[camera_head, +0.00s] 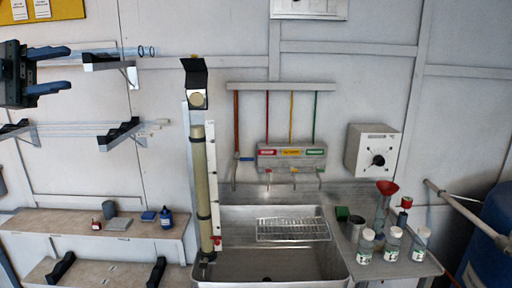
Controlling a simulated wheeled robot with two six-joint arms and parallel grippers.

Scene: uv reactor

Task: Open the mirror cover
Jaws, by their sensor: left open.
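A tall column (203,180) with a tan tube stands left of the sink. At its top, a black flap (194,73) is raised above a small box with a round tan disc (197,99). The flap looks like the mirror cover; the disc below it is uncovered. My left gripper (70,69) is at the upper left, open and empty, its blue fingers pointing right. It is well apart from the column and at about the flap's height in the picture. My right gripper is not in view.
Wall brackets (122,134) hold clear tubes left of the column. A shelf (140,228) with small items is below. The sink (280,212) has a wire rack. Several jars (391,244) and a red funnel (387,188) stand at right, near a blue drum (492,245).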

